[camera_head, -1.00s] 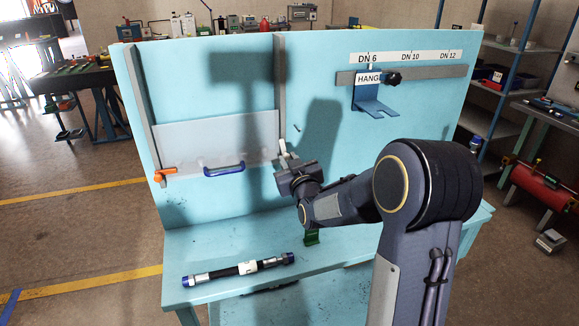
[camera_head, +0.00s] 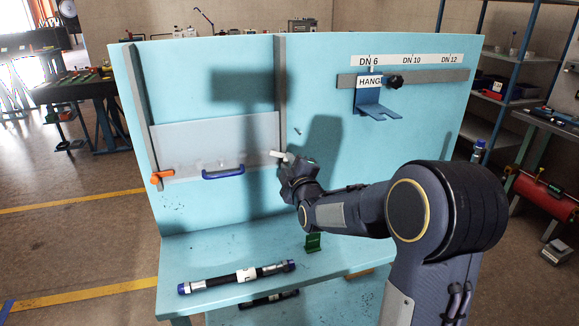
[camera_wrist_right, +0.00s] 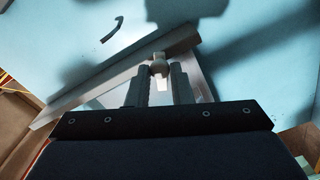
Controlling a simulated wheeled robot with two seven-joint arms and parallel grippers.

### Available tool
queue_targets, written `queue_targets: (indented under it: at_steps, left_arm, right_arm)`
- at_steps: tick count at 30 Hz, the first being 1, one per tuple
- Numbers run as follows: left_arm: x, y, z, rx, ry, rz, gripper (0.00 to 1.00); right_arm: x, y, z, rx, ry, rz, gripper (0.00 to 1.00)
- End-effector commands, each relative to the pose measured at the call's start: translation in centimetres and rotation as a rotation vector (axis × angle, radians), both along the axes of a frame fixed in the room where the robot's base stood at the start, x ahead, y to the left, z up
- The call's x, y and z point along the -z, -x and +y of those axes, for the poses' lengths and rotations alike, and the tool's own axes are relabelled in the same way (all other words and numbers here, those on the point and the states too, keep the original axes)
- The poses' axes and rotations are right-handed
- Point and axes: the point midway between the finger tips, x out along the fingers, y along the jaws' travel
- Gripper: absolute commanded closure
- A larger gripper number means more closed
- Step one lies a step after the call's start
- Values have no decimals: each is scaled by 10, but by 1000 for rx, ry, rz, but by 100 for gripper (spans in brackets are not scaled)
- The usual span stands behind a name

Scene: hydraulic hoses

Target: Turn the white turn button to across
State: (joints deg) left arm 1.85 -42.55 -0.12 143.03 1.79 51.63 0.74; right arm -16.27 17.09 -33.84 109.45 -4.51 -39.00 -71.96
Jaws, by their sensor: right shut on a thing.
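The white turn button (camera_head: 277,154) sits at the right rail beside the pale sliding panel (camera_head: 200,140). In the head view its visible end points left, nearly level, toward the panel's right edge. My right gripper (camera_head: 289,160) is shut on it. The white button (camera_wrist_right: 158,65) also shows between the fingertips of my right gripper (camera_wrist_right: 160,76) in the right wrist view; the fingers hide part of it. An orange turn button (camera_head: 162,176) lies at the panel's lower left corner. My left gripper is not in view.
A blue handle (camera_head: 223,173) is on the panel's lower edge. A hose (camera_head: 238,277) with blue end caps lies on the bench, near a green block (camera_head: 313,242). A blue hanger bracket (camera_head: 375,108) is on the right of the board. A small hook (camera_head: 297,131) is above my gripper.

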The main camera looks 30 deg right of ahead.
Motion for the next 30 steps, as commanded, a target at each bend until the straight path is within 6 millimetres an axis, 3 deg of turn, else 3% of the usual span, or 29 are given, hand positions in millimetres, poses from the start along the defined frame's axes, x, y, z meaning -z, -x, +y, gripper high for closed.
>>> queue_targets:
  at_steps: [15, 30]
  left_arm:
    - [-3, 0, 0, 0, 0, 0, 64]
    - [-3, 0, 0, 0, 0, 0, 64]
  right_arm:
    - [1, 0, 1, -1, 353, 85, 100]
    - [1, 0, 1, -1, 431, 104, 100]
